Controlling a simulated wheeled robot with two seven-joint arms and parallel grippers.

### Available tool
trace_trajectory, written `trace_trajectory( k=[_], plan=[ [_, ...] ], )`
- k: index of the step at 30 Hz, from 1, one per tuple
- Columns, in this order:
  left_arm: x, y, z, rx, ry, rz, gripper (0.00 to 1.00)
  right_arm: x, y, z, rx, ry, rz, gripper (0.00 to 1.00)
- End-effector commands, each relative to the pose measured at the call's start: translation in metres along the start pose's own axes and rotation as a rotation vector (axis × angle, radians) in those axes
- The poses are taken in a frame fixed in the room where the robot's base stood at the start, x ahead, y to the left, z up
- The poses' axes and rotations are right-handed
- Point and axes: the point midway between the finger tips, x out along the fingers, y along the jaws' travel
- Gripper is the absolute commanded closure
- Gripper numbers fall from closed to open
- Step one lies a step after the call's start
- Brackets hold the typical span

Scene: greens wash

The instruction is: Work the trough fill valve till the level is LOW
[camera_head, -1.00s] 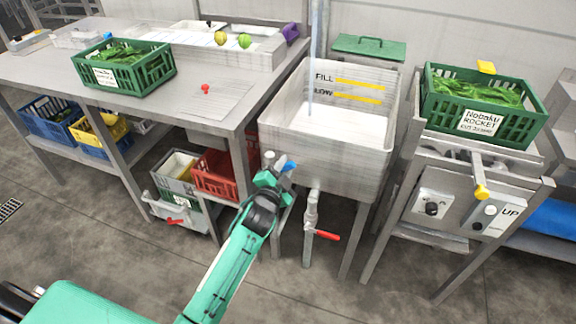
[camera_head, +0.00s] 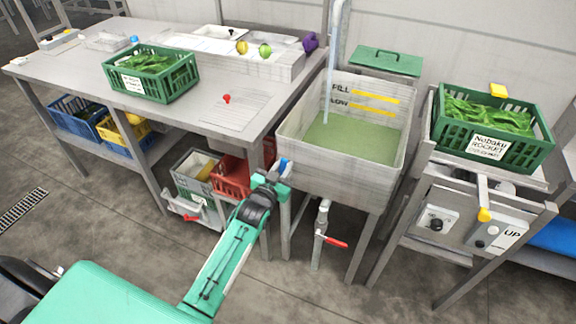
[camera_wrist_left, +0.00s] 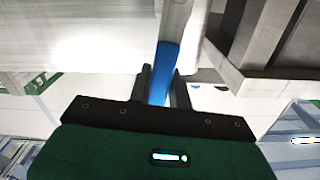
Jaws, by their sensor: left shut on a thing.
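The white trough (camera_head: 330,172) stands at the centre with FILL and LOW marks on its back wall. Greenish water (camera_head: 352,138) covers its bottom, its edge just under the lower yellow LOW line (camera_head: 360,109). A thin stream (camera_head: 329,88) falls into it from above. My left gripper (camera_head: 280,173) is at the trough's front left corner, shut on the blue valve handle (camera_head: 284,165). In the left wrist view the blue handle (camera_wrist_left: 164,68) sits between the dark fingers (camera_wrist_left: 161,87). My right gripper is not in view.
A red-handled valve (camera_head: 333,241) is on the pipe under the trough. A steel table (camera_head: 60,75) with a green crate (camera_head: 150,75) of leaves is on the left. Another green crate (camera_head: 490,128) and a control panel (camera_head: 470,225) are on the right.

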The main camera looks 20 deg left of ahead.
Motion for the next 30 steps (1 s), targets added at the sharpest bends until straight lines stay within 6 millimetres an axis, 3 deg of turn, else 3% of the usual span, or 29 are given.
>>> trace_trajectory(
  k=[9,26,27,30],
  plan=[
    [0.0,-0.012,0.001,-0.132,-0.002,-0.001,1.0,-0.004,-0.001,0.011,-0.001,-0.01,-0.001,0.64],
    [0.0,-0.014,0.003,-0.163,-0.002,-0.001,1.0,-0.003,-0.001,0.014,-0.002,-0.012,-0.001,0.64],
    [0.0,-0.014,0.003,-0.163,-0.002,-0.001,0.76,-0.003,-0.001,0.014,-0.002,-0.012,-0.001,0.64],
    [0.0,-0.014,0.002,-0.163,-0.002,-0.001,0.58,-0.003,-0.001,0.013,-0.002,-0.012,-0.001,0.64]
  ],
)
